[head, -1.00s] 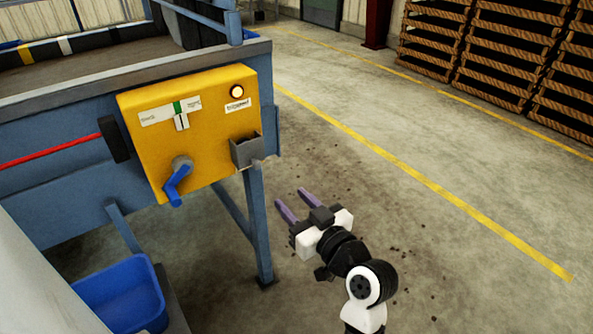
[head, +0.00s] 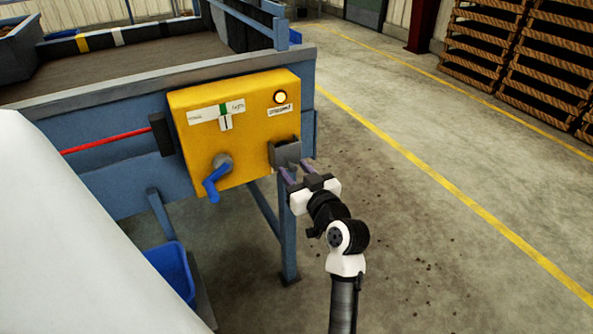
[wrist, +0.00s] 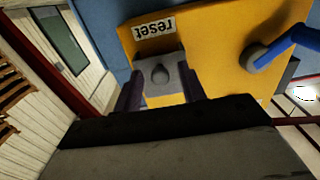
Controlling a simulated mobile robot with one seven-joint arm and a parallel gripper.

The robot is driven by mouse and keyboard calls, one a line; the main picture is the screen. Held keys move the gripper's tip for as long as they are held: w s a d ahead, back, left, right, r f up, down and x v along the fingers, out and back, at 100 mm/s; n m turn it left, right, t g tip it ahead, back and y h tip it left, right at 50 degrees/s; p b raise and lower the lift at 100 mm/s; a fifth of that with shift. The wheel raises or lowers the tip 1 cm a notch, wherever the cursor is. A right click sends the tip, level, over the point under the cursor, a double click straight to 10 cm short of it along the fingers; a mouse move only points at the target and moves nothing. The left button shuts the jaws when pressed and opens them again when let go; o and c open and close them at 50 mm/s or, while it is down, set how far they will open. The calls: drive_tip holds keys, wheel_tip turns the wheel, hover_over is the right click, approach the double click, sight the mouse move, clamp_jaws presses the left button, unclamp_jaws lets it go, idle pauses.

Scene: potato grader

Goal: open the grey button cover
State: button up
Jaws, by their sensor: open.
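The grey button cover (head: 286,153) is a small box on the lower right of the yellow control panel (head: 245,112). My gripper (head: 296,168) is open and empty, its two purple fingers pointing at the cover from just below and in front. In the wrist view, the grey cover (wrist: 172,64) shows between the fingers, with a round grey knob-like part on it. The fingers appear on either side of it; I cannot tell whether they touch it. The reset label (wrist: 154,29) is beside the cover in the wrist view.
A blue lever (head: 212,183) sticks out of the panel left of the cover. A lit round lamp (head: 280,97) is above it. A blue bin (head: 172,272) is at lower left. Floor to the right is clear.

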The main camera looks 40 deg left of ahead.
clamp_jaws()
